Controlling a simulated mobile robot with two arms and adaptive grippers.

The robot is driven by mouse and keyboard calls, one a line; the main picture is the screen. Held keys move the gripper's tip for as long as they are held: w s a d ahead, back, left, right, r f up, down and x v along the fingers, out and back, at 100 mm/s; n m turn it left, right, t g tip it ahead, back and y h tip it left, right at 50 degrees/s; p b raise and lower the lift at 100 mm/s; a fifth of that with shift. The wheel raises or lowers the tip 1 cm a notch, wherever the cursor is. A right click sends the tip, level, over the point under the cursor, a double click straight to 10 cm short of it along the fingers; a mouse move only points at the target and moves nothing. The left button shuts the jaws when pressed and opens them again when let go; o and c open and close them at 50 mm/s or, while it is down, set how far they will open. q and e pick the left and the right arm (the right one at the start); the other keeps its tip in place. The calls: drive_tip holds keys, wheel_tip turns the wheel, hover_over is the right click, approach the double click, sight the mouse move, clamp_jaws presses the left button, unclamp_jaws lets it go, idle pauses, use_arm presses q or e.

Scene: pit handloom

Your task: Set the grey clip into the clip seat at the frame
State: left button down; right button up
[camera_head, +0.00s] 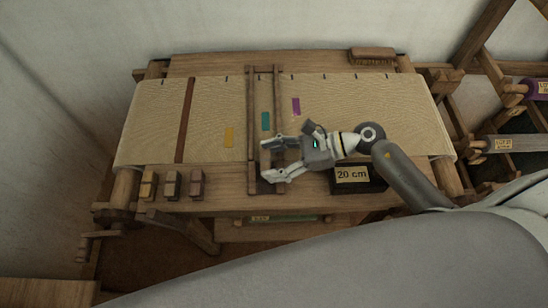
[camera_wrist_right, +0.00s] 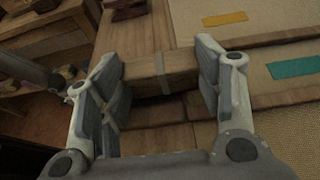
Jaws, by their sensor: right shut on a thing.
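My right gripper (camera_head: 264,161) is above the front part of the wooden frame (camera_head: 251,130) that lies across the cloth. In the right wrist view, its two fingers (camera_wrist_right: 160,78) press on the ends of a wooden block with a grey band, which looks like the grey clip (camera_wrist_right: 161,70). The clip lies crosswise between the fingers, over the frame's end; whether it touches the wood below cannot be told. In the head view the clip is too small to make out. I cannot pick out the clip seat. My left gripper is not in view.
Several small wooden blocks (camera_head: 171,184) stand at the loom's front left. A black box labelled "20 cm" (camera_head: 352,175) sits right of the frame, beneath my right arm. Yellow (camera_head: 228,137), teal (camera_head: 265,121) and purple (camera_head: 296,106) patches lie on the cloth (camera_head: 370,110). A brush (camera_head: 372,54) lies at the back.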

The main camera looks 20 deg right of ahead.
drive_tip(key=shift+f, duration=0.25)
drive_tip(key=o, duration=0.9)
